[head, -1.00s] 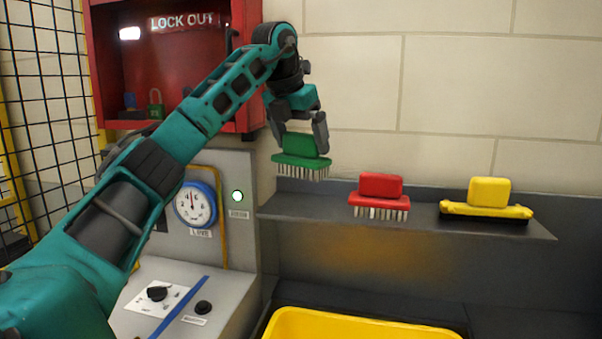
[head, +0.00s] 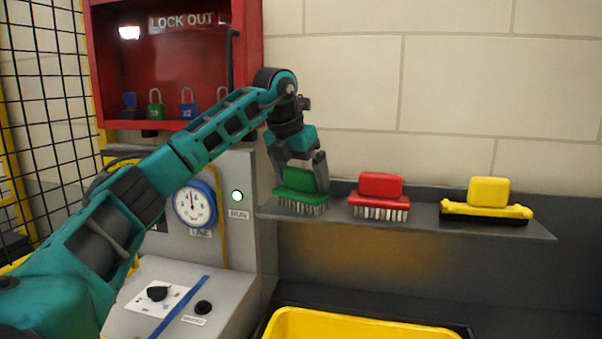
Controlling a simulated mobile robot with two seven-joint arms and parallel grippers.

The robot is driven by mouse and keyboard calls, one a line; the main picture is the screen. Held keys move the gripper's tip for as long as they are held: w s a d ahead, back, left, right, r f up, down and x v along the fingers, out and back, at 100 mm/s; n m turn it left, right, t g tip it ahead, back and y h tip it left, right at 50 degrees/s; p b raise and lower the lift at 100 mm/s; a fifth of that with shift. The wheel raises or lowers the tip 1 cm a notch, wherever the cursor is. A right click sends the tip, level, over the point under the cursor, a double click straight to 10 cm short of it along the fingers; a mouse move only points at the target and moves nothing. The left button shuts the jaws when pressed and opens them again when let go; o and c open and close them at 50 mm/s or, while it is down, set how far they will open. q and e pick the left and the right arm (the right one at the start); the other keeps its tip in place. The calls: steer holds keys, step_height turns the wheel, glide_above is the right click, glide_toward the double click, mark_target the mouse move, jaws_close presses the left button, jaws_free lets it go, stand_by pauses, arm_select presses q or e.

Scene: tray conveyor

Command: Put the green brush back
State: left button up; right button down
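The green brush (head: 300,191) is at the left end of the grey shelf (head: 425,228), bristles down and slightly tilted in the picture. My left gripper (head: 299,171) comes from above with one finger on each side of the green handle and is shut on it. The bristles are at the shelf surface; I cannot tell whether they fully rest on it. My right gripper is not in view.
A red brush (head: 380,187) stands close to the right of the green one. A yellow bin (head: 355,326) is below. The red lockout cabinet (head: 247,75) and a gauge panel (head: 240,262) are on the left.

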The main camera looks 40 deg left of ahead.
arm_select(q)
steer(key=shift+r, duration=0.1)
steer(key=v, duration=1.2)
stand_by(0.4)
